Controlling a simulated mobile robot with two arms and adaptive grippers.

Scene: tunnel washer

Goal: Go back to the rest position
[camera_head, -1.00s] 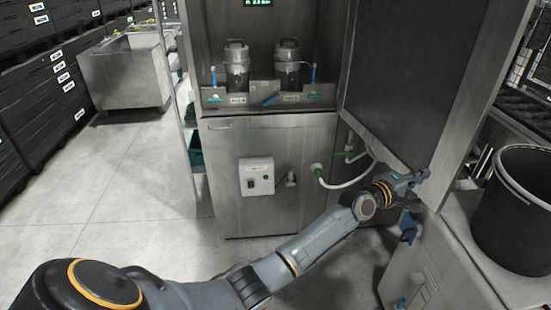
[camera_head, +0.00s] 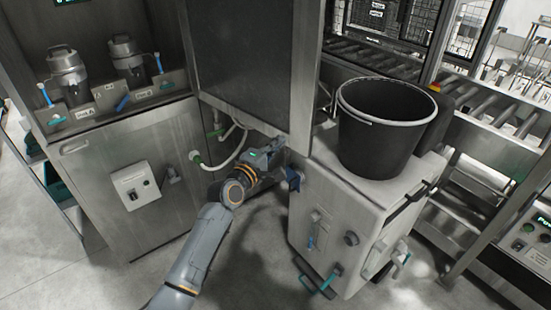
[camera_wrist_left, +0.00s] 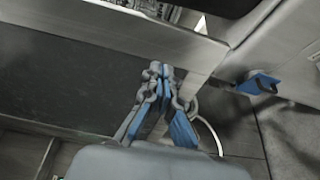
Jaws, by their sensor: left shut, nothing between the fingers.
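My left gripper (camera_head: 276,150) is at the end of my outstretched left arm, by the lower edge of the open dark door panel (camera_head: 246,62) of the washer cabinet. In the left wrist view its blue-padded fingers (camera_wrist_left: 162,80) are closed together with nothing between them. The dark panel (camera_wrist_left: 70,85) lies beyond and to the left of the fingers there. I cannot tell whether the fingertips touch it. My right gripper is in neither view.
A steel cabinet (camera_head: 135,175) with two lidded canisters stands at left. A white cart (camera_head: 340,215) carrying a black bucket (camera_head: 385,125) is close right of my left gripper. A blue handle (camera_head: 293,179) sits beside it. A roller conveyor (camera_head: 480,95) runs behind. Floor is clear at lower left.

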